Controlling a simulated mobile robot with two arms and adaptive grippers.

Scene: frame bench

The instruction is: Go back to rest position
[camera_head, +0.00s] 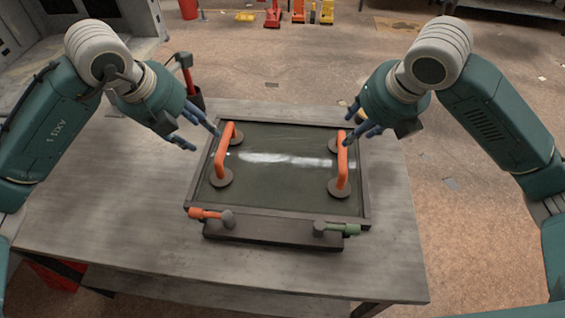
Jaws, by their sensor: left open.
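My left gripper (199,133) is open and empty. In the head view its fingers are just left of the left orange handle, near the top left corner of the frame. My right gripper (351,118) shows its fingers beside or over the top of the right orange handle (343,168); I cannot tell whether they touch it or how far they are apart. The left orange handle (222,155) stands on round grey pads on the dark glass panel (280,172). The panel lies in a dark frame (365,190) on the bench.
The grey bench (110,205) has clear room left of the frame. A red-handled item (184,62) stands behind the bench's back left. Red and yellow objects (298,12) are on the far floor.

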